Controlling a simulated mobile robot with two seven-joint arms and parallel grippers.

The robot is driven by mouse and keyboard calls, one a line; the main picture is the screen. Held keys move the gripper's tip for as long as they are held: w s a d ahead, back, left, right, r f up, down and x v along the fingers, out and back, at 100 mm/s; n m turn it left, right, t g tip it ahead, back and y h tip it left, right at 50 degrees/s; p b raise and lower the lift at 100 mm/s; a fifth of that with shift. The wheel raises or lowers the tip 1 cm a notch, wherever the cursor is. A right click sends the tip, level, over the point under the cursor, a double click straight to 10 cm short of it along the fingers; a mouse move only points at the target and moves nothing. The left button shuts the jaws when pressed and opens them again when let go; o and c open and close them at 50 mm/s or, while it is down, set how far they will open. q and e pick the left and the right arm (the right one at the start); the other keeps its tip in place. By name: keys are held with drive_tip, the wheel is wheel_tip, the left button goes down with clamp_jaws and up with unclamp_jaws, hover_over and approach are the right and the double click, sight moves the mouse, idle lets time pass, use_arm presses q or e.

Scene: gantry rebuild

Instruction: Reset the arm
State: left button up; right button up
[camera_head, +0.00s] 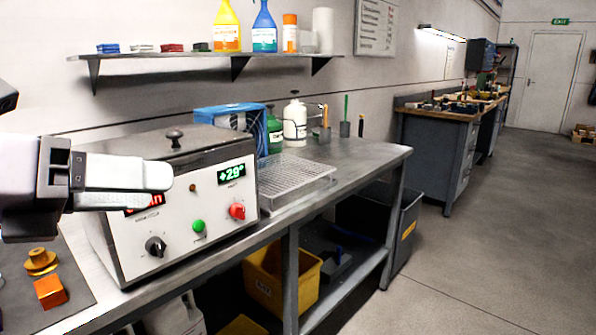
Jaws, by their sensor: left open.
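My left gripper (128,184) comes in from the left edge with its pale fingers pointing right. It is open, and I see nothing between the fingers. It hangs in front of the upper left of a metal box machine (190,245) and hides part of its red display. The machine has a lid with a dark knob, a green display reading +29, a green button, a red knob and a black dial. My right gripper is not in view.
An orange block (50,291) and a brass-coloured round part (40,262) lie on a dark mat below the gripper. A wire rack (290,180) stands right of the machine. A shelf (205,54) with bottles hangs above. The floor at right (480,250) is clear.

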use_arm(q)
drive_tip(key=w+a+f+n+t+y+p, duration=0.15)
drive_tip(key=w+f+n, duration=0.35)
drive_tip(key=f+n, duration=0.6)
drive_tip(key=w+f+n+t+y+p, duration=0.2)
drive_tip(key=w+f+n+p, duration=0.15)
drive_tip(key=f+n, duration=0.8)
drive_tip(key=s+a+f+n+g+y+p, duration=0.2)
drive_tip(key=s+f+n+y, duration=0.3)
drive_tip(key=s+f+n, duration=0.9)
drive_tip(key=s+f+p, duration=0.1)
drive_tip(key=s+f, duration=0.3)
drive_tip(key=f, duration=0.4)
drive_tip(key=shift+s+a+f, duration=0.2)
drive_tip(key=shift+a+f, duration=0.1)
drive_tip(key=shift+g, duration=0.25)
